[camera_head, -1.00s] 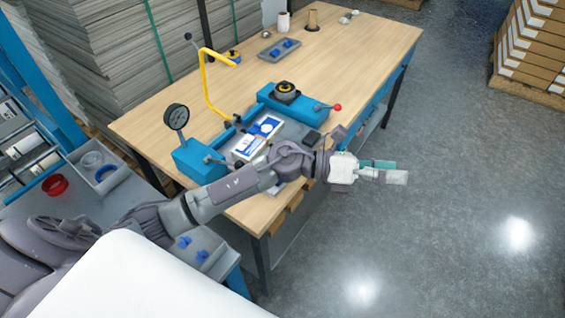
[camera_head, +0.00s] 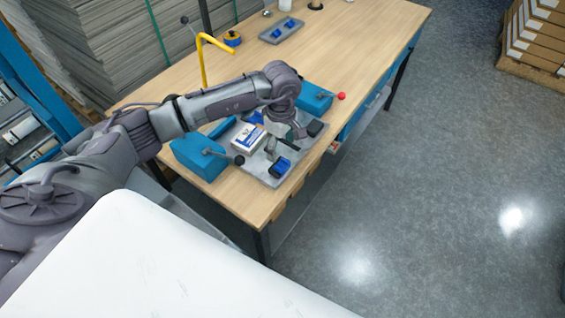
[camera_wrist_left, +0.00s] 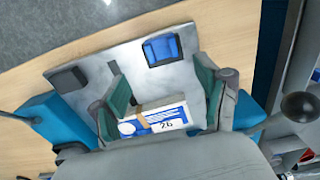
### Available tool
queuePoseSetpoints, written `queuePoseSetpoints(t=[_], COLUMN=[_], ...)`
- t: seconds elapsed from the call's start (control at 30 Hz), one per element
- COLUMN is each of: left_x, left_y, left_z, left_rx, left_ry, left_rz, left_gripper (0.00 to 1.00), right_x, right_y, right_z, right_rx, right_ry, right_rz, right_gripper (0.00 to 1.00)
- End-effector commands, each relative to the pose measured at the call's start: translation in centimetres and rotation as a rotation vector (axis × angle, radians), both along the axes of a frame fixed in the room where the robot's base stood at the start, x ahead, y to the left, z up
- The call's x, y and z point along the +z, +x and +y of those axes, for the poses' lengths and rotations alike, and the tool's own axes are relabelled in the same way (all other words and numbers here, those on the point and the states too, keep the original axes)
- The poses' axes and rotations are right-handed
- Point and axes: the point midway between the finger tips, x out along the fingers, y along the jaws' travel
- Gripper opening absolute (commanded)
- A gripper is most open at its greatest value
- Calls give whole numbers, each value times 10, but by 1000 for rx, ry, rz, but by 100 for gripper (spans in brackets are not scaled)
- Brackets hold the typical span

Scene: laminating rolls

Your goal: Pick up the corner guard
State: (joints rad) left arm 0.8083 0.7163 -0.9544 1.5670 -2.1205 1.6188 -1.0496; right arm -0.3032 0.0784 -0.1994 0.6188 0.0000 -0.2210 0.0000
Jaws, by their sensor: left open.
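A small blue piece (camera_head: 280,166), which looks like the corner guard, lies on the grey plate (camera_head: 262,178) near its front corner. In the left wrist view the blue piece (camera_wrist_left: 162,50) lies beyond my fingertips, nearer the right finger. My left gripper (camera_head: 281,146) is above the plate, pointing down, open with nothing held. In the left wrist view its green-padded fingers (camera_wrist_left: 163,85) are spread wide. A white and blue box (camera_head: 248,138) with a brown strap lies on the plate. It shows between the fingers in the wrist view (camera_wrist_left: 155,121). My right gripper is not in view.
Blue clamp blocks stand at the left (camera_head: 198,157) and right (camera_head: 313,98) of the plate, with levers. A black block (camera_head: 316,128) sits on the plate. A yellow bent arm (camera_head: 205,55) rises behind. A grey tray (camera_head: 270,37) holds blue pieces. The right tabletop is clear.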

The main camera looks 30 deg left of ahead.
Motion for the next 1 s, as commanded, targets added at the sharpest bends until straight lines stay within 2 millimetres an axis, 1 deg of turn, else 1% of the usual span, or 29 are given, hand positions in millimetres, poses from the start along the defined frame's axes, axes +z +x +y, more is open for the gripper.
queuePoseSetpoints(t=[0.03, 0.17, 0.27, 0.4, 0.5, 0.63, 0.8, 0.83, 1.0], left_x=[-5, -12, -21, -42, -56, -63, -64, -64, -64], left_y=[-1, -1, -3, -6, -5, -4, -4, -4, -4], left_z=[-1, -1, -1, -1, -1, -1, 0, 0, -1], left_rx=[0, 0, 0, 1, 2, 0, 0, 0, 0], left_ry=[-1, -1, -2, -2, -3, -2, -2, -2, -2], left_rz=[2, 1, 3, 4, 1, -1, -2, -2, -2], left_gripper=[75, 75, 75, 75, 75, 75, 75, 73, 45], right_x=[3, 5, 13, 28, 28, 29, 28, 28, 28], right_y=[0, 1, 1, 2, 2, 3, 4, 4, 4], right_z=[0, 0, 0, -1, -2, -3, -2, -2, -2], right_rx=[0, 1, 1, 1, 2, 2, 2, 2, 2], right_ry=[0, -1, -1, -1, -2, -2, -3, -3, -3], right_rz=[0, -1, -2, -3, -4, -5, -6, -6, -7], right_gripper=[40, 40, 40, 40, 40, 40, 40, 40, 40])
